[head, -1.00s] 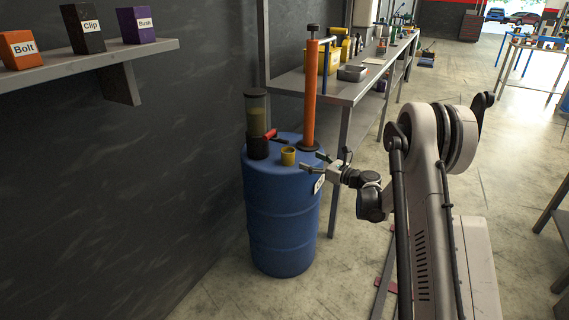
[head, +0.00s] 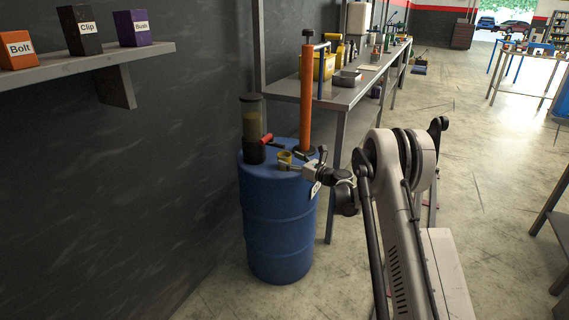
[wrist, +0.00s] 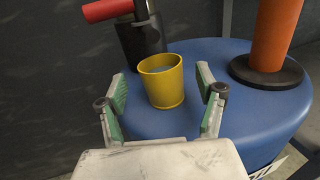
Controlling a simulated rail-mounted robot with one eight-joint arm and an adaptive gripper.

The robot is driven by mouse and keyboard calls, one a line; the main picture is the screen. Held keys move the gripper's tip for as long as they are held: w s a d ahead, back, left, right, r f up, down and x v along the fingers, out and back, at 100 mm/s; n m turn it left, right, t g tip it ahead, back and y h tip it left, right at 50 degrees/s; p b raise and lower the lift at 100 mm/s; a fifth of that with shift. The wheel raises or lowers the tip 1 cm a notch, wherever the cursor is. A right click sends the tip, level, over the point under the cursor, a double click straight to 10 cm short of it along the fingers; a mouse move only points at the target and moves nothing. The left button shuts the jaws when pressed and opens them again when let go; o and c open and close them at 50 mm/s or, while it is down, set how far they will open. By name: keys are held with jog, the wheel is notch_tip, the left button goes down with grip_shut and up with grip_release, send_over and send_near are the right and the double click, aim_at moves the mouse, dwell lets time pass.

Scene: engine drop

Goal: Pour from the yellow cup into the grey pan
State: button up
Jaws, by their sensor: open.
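The yellow cup (head: 285,157) stands upright on top of the blue barrel (head: 279,222). In the wrist view the cup (wrist: 163,86) sits between and just beyond the two green-padded fingers of my gripper (wrist: 161,92), with a gap on both sides. My gripper (head: 297,160) is open and empty at the right side of the cup in the head view. The grey pan (head: 347,78) lies on the workbench behind the barrel; it is not in the wrist view.
A dark cylinder with a red handle (head: 252,130) stands on the barrel left of the cup. A tall orange pump (head: 306,98) stands behind it to the right. The workbench (head: 340,95) also holds a yellow bin (head: 322,66). A wall shelf (head: 80,58) is at left.

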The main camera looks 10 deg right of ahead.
aim_at(283, 154)
jog(key=b+x, duration=0.1)
jog(key=x, duration=0.3)
jog(key=shift+w, duration=0.15)
jog(key=c, duration=1.5)
jog(key=shift+r, duration=0.1)
jog(key=shift+r, duration=0.25)
jog(key=p+v, duration=0.4)
jog(key=v, duration=1.4)
jog(key=shift+r, duration=0.4)
